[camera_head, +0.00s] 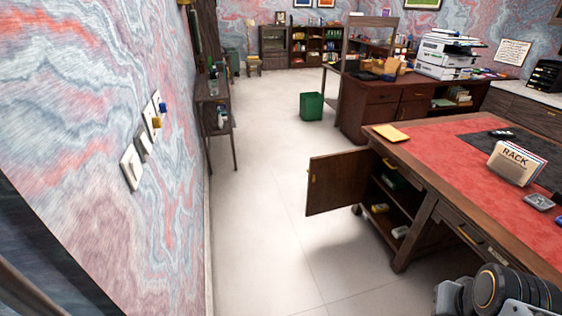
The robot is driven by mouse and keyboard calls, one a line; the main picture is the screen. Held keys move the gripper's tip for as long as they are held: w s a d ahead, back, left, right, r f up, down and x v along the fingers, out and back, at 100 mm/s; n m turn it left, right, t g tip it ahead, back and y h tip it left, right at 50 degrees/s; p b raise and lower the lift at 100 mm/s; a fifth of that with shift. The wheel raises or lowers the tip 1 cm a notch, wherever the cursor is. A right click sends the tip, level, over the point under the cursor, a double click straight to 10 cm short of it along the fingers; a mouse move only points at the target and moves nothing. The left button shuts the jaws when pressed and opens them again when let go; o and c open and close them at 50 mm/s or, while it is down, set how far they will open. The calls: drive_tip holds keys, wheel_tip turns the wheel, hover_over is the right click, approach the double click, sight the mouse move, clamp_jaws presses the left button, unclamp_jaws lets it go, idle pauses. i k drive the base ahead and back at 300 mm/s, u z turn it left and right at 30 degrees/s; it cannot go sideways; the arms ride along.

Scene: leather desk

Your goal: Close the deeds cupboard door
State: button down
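Part of my arm shows at the bottom right corner, below the desk's front edge. My gripper is not in view.
The pale floor (255,215) left of the door is clear. A marbled wall (90,130) with switches runs along the left. A narrow side table (213,100) and a green bin (311,106) stand farther back. A rack (515,163) and yellow pad (391,133) are on the desk.

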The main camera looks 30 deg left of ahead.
sight(342, 178)
drive_tip(key=u, duration=0.75)
drive_tip(key=i, duration=1)
drive_tip(key=u, duration=1)
drive_tip(key=i, duration=2.4)
drive_tip(key=z, duration=0.3)
